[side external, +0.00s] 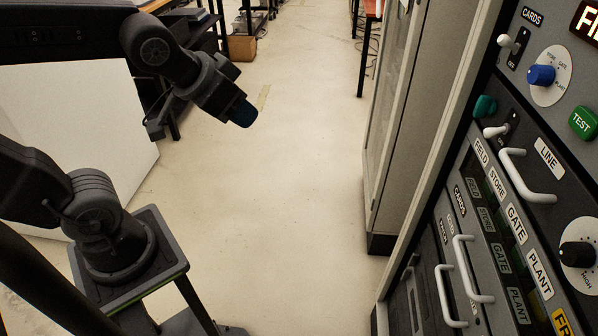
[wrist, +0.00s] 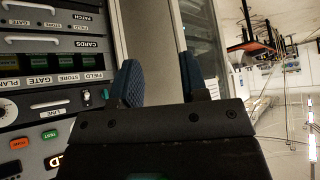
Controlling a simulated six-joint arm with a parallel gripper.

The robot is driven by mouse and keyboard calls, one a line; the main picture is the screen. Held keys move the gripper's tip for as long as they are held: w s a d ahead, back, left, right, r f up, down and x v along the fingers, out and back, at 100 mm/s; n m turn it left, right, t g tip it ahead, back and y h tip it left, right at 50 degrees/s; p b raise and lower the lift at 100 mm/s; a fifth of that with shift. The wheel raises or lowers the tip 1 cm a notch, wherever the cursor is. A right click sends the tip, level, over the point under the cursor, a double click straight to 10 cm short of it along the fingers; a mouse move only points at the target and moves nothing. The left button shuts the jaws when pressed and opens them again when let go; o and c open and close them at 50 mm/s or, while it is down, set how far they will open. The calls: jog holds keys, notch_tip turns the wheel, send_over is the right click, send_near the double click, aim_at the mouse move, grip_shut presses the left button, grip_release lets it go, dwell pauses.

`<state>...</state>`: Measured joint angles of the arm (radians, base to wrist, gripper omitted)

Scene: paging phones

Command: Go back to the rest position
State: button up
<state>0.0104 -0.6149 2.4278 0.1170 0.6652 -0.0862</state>
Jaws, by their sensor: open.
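My gripper (side external: 243,113) is in the air at the upper left of the side view, over open floor and well apart from the panel. In the wrist view my gripper (wrist: 160,72) shows two blue ridged fingers spread apart with nothing between them. The grey control panel (side external: 560,170) stands at the right of the side view. It also shows upside down at the left of the wrist view (wrist: 60,60). On it are a blue knob (side external: 541,75), a green TEST button (side external: 583,123), a black knob (side external: 578,255) and a white handle (side external: 520,178).
A tall grey cabinet (side external: 415,110) stands beside the panel. Pale floor (side external: 280,200) lies clear between my arm and the cabinet. A white board (side external: 80,130) is at the left, below my arm. A cardboard box (side external: 242,47) is at the back.

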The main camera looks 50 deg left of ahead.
jog(key=s+d+f+g, duration=0.1)
jog(key=s+g, duration=0.1)
jog(key=s, duration=0.3)
jog(key=shift+s+f+h, duration=0.3)
jog(key=shift+s+h, duration=0.05)
jog(key=shift+h, duration=0.05)
